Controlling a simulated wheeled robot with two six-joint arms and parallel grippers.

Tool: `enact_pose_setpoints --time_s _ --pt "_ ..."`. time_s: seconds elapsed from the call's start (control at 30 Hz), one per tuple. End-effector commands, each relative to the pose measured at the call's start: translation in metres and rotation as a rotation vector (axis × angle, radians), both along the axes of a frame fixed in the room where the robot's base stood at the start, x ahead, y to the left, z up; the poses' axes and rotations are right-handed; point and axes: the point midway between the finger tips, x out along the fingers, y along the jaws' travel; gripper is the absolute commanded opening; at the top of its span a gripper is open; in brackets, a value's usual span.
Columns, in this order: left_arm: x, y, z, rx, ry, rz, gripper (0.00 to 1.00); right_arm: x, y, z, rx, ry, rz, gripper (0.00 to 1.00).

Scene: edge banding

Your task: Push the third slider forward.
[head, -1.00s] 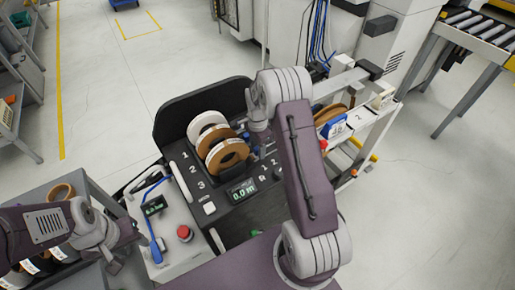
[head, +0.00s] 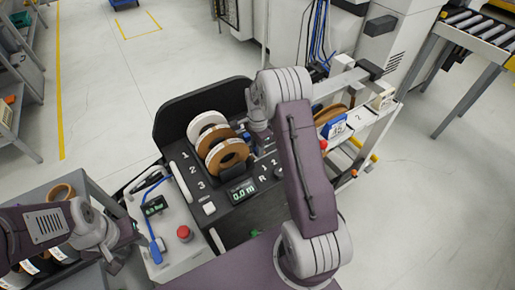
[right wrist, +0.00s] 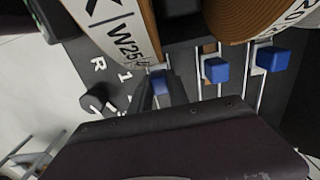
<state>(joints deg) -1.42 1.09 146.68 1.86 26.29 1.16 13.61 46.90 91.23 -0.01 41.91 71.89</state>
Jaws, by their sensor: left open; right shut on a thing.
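Three blue slider knobs show in the right wrist view: the left one (right wrist: 161,84), the middle one (right wrist: 215,70) and the right one (right wrist: 270,59), each on metal rails. My right gripper (right wrist: 156,94) is shut on the left knob, the one closest to the R-1-2 dial lettering. In the head view my right arm hides most of the knobs and the fingertips. Several tape rolls (head: 228,155) stand in the black machine beside printed numbers 1, 2 and 3. My left gripper (head: 130,245) is open and empty over the machine's left side.
A display reading 0.0 m (head: 243,190) and a black rotary knob (right wrist: 95,100) sit near the sliders. A red button (head: 185,233) and a blue-handled tool (head: 157,252) are on the grey side panel. A cart with rolls stands at lower left.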

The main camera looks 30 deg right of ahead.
Motion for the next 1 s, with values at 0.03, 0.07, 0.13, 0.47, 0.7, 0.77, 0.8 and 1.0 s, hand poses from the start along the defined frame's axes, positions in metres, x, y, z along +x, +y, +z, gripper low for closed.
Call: enact_pose_setpoints --time_s 0.03,0.07,0.13,0.47,0.7,0.77,0.8,1.0 --pt "0.000 0.000 0.000 0.000 0.000 0.000 0.44 0.000 0.000 0.001 0.000 -0.001 0.000 0.00" --pt "0.000 0.000 0.000 0.000 0.000 0.000 0.44 0.000 0.000 0.001 0.000 -0.001 0.000 0.00" --pt "0.000 0.000 0.000 0.000 0.000 0.000 0.44 0.000 0.000 0.001 0.000 -0.001 0.000 0.00" --pt "0.000 0.000 0.000 0.000 0.000 0.000 0.44 0.001 0.000 0.001 0.000 -0.002 0.000 0.00" --pt "0.000 0.000 0.000 0.000 0.000 0.000 0.44 0.001 0.000 0.001 0.000 -0.002 0.000 0.00" --pt "0.000 0.000 0.000 0.000 0.000 0.000 0.44 0.001 -0.001 0.001 0.000 -0.002 -0.001 0.00" --pt "0.000 0.000 0.001 0.000 0.000 0.000 0.44 0.001 -0.003 0.001 -0.001 -0.002 -0.001 0.00" --pt "0.000 0.000 0.011 0.000 0.000 0.000 0.44 0.005 -0.045 0.003 -0.002 -0.003 -0.007 0.00"
